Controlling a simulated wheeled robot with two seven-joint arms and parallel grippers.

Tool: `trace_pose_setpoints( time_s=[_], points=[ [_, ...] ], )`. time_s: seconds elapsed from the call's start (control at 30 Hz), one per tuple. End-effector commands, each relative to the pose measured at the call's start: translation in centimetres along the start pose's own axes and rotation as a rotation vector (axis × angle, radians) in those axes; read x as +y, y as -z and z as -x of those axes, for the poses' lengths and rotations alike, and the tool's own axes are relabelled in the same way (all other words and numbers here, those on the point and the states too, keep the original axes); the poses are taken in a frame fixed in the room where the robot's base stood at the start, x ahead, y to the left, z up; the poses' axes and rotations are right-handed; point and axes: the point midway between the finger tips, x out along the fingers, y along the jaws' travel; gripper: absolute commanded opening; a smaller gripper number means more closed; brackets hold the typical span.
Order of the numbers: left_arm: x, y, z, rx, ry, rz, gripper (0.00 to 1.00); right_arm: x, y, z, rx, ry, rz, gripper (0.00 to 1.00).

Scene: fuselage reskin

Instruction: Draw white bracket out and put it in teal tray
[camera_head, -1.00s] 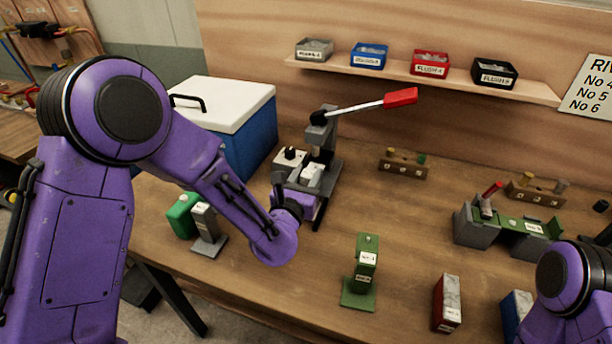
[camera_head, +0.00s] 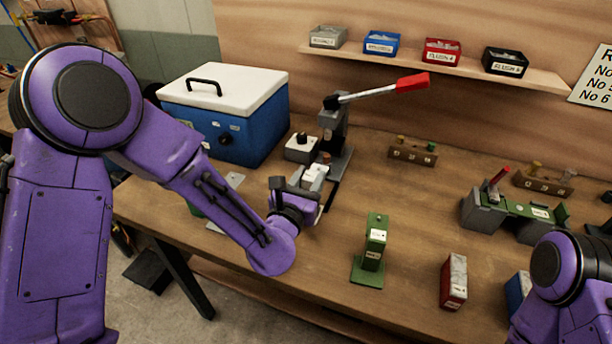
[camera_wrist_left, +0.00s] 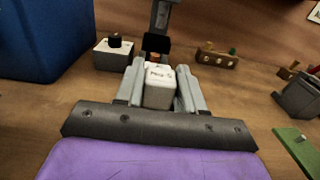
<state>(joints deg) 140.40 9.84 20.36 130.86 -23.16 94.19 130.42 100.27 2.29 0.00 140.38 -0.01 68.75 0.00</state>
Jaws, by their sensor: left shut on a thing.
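My left gripper (camera_head: 308,184) is shut on the white bracket (camera_head: 315,172), a small boxy white piece just in front of the lever press (camera_head: 334,122). In the left wrist view the white bracket (camera_wrist_left: 159,84) sits between the two grey fingers, with small lettering on its top that I cannot read surely. Behind it is the dark lower part of the press (camera_wrist_left: 156,45); I cannot tell whether they touch. I make out no teal tray in either view. My right arm shows at the lower right, but its gripper is out of view.
A blue cooler with a white lid (camera_head: 226,112) stands behind my left arm. A grey box with a black knob (camera_head: 301,147) is beside the press. A green stand (camera_head: 374,250), a red box (camera_head: 453,282) and a green-grey fixture (camera_head: 512,214) stand to the right.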

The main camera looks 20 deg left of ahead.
Motion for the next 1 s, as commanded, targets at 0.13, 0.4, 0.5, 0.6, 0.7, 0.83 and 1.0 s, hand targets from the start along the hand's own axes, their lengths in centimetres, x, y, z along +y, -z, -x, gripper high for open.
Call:
trace_pose_setpoints(
  time_s=[0.13, 0.4, 0.5, 0.6, 0.7, 0.83, 1.0],
  points=[
    [0.2, -0.1, 0.2, -0.001, -0.004, 0.0, 0.0, 0.0, 0.0, 0.0, 0.0, 0.0, 0.0, 0.43],
    [0.4, -0.1, 0.2, -0.001, -0.008, 0.0, 0.68, 0.0, 0.0, 0.0, 0.0, 0.0, 0.0, 0.43],
    [0.4, -0.1, 0.2, -0.001, -0.007, 0.0, 0.68, 0.0, 0.0, 0.0, 0.0, 0.0, 0.0, 0.43],
    [0.3, -0.1, 0.2, -0.001, -0.006, 0.0, 0.68, 0.0, 0.0, 0.0, 0.0, 0.0, 0.0, 0.43],
    [0.3, 0.0, 0.3, -0.001, -0.006, 0.0, 0.68, 0.0, 0.0, -0.1, 0.0, 0.0, 0.0, 0.43],
    [0.3, 0.2, 1.6, 0.0, -0.007, 0.001, 0.68, -0.1, -0.2, -0.6, 0.0, 0.0, 0.0, 0.43],
    [0.3, 0.3, 5.1, -0.001, -0.005, 0.002, 0.68, -0.1, -0.7, -1.7, 0.0, 0.0, 0.0, 0.43]
  ],
)
